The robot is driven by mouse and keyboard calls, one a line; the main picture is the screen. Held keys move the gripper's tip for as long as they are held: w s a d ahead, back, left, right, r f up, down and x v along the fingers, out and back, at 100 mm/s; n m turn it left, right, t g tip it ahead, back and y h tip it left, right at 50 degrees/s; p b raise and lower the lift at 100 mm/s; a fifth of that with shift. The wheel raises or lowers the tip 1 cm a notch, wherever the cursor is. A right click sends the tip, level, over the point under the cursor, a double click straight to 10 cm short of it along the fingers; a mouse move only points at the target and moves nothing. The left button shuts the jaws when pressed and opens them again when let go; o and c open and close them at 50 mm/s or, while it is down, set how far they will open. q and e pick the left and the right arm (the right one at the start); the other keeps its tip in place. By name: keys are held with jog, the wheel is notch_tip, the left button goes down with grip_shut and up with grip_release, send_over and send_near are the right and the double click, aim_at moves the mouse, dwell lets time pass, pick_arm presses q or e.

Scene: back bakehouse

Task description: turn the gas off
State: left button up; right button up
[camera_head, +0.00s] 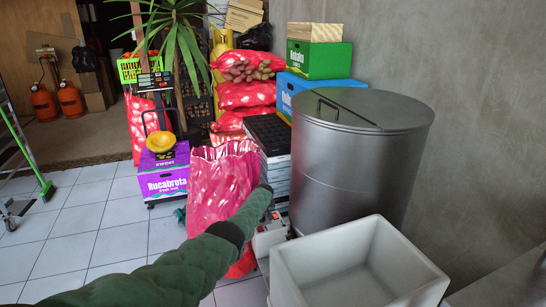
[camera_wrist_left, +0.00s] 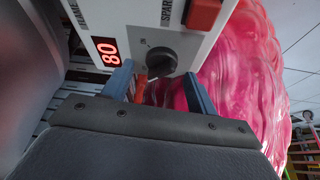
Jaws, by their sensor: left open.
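In the left wrist view a white control panel (camera_wrist_left: 135,28) carries a dark round knob (camera_wrist_left: 161,61), a lit red display (camera_wrist_left: 107,52) reading 80, and a red switch (camera_wrist_left: 203,14). Words like FLAME and SPARK are partly cut off. My left gripper (camera_wrist_left: 159,72) is open, its blue fingers on either side of the knob; I cannot tell whether they touch it. The knob's setting is not clear. In the head view a small white box (camera_head: 268,241) stands by the metal drum, beyond my left arm, which hides part of it. My right gripper is out of view.
A big grey metal drum (camera_head: 350,160) and a pale open bin (camera_head: 355,262) stand right of my arm. A pink sack (camera_head: 220,180) is close on its left. Two orange gas cylinders (camera_head: 70,101) stand far left.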

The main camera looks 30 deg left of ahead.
pick_arm(q)
jog(key=m+h+p, duration=0.1)
jog(key=m, duration=0.2)
jog(key=shift+s+a+t, duration=0.1)
jog(key=shift+a+t, duration=0.05)
jog(key=shift+t, duration=0.15)
jog(key=shift+a+m+t+h, duration=0.15)
jog(key=shift+m+h, duration=0.25)
jog(key=shift+m, duration=0.7)
jog(key=shift+m+t+h, duration=0.15)
jog(key=shift+m+h, duration=0.25)
jog(key=shift+m, duration=0.7)
jog(key=p+v, duration=0.2)
jog(key=v, duration=0.1)
jog(key=shift+p, duration=0.4)
jog(key=d+r+t+p, duration=0.1)
jog(key=d+r, duration=0.3)
jog(key=r, duration=1.1)
jog(key=d+r+y+p, duration=0.1)
jog(key=d+r, duration=0.3)
jog(key=r, duration=1.1)
jog(key=shift+s+r+t, duration=0.4)
